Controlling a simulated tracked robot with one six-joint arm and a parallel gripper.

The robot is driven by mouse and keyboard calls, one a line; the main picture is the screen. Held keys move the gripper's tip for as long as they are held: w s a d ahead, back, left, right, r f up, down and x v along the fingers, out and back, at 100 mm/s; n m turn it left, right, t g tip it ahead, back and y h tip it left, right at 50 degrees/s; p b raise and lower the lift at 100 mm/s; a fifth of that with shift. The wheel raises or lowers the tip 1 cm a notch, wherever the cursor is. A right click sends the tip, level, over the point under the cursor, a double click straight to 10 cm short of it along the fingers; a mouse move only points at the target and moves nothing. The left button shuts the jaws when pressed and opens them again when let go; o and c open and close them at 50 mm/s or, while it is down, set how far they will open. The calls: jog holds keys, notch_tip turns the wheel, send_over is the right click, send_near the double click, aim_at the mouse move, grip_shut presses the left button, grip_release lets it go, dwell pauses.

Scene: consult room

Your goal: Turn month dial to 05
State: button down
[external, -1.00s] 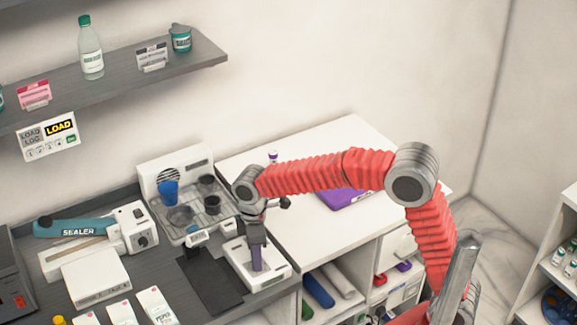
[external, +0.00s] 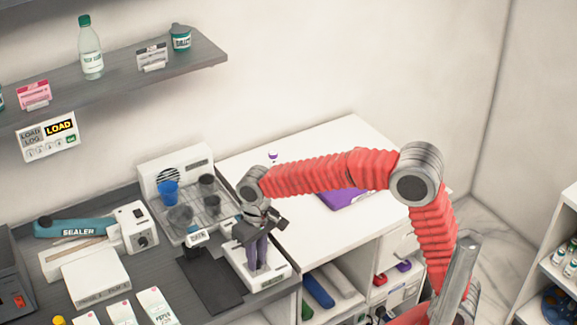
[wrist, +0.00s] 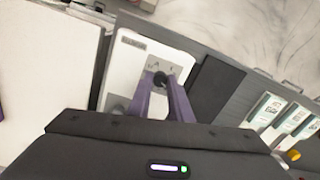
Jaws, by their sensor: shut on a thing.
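A white boxy device (external: 268,281) sits at the right end of the dark counter. In the wrist view its white top (wrist: 128,66) shows, with a small dark label (wrist: 133,41) and a dark round dial (wrist: 160,77). My gripper (external: 257,267) points down over the device. In the wrist view its purple fingers (wrist: 161,88) close around the dark dial, one on each side. The numbers around the dial are too small to read, so I cannot tell its setting. Part of the device's top is hidden behind my fingers and gripper body.
A dark mat (external: 208,283) lies left of the device. A wire rack with cups (external: 206,232) stands behind it, and a teal sealer (external: 75,228) is further left. White cards (external: 157,305) stand in front. The white cabinet top (external: 300,225) at right is mostly free.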

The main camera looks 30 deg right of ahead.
aim_at(259, 261)
jog(key=shift+m, duration=1.9)
jog(key=c, duration=1.6)
grip_release()
jog(key=shift+r, duration=0.1)
jog(key=r, duration=1.3)
jog(key=shift+d+r, duration=0.3)
